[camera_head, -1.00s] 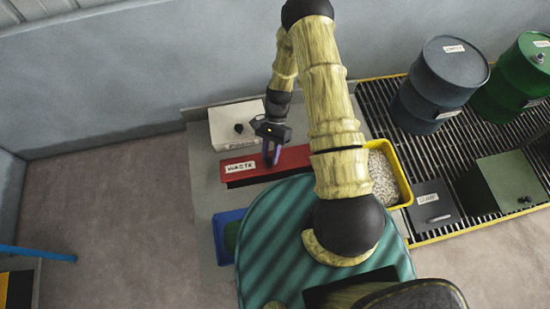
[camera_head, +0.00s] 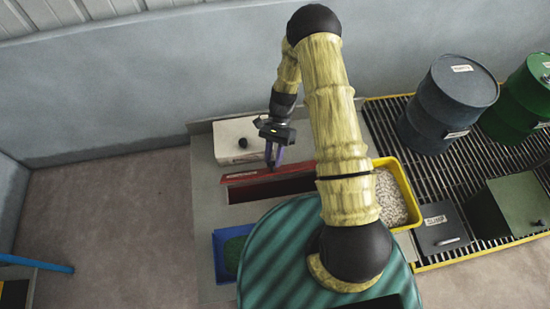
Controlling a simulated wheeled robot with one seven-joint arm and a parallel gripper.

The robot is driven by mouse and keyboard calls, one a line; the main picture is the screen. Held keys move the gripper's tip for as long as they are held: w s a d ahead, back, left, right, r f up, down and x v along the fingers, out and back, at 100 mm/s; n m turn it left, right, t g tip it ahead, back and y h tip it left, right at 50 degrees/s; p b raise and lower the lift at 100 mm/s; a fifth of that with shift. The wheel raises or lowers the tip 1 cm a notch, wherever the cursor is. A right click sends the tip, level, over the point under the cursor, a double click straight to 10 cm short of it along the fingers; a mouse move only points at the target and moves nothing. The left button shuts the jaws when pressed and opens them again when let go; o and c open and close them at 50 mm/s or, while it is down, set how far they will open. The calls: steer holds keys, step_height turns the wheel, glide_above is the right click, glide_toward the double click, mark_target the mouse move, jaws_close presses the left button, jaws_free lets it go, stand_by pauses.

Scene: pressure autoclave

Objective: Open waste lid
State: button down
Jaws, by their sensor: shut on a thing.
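The red waste lid (camera_head: 245,177) is tilted up along its far edge, with a dark red inner face or opening (camera_head: 262,189) showing on its near side. Its label is seen only at a steep slant. My gripper (camera_head: 274,163) points down at the lid's upper edge, right of the label, and is shut on a part of the lid. The exact grip spot is small and partly hidden by the purple fingers. The lid's right end passes behind my arm.
A white box with a black knob (camera_head: 232,142) stands just behind the lid. A blue tray (camera_head: 219,262) with green contents is in front. A yellow bin of pale pellets (camera_head: 408,185), a grey sump lid (camera_head: 440,232) and drums (camera_head: 447,105) stand to the right.

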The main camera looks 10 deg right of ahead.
steer(key=shift+w+a+f, duration=0.2)
steer(key=shift+w+f, duration=0.1)
steer(key=shift+f, duration=0.05)
steer(key=c, duration=1.3)
jaws_free()
steer(key=shift+o, duration=0.8)
steer(key=shift+w+a+f, duration=0.1)
steer(key=shift+w+a, duration=0.1)
steer(key=shift+s+d, duration=0.1)
steer(key=shift+d, duration=0.1)
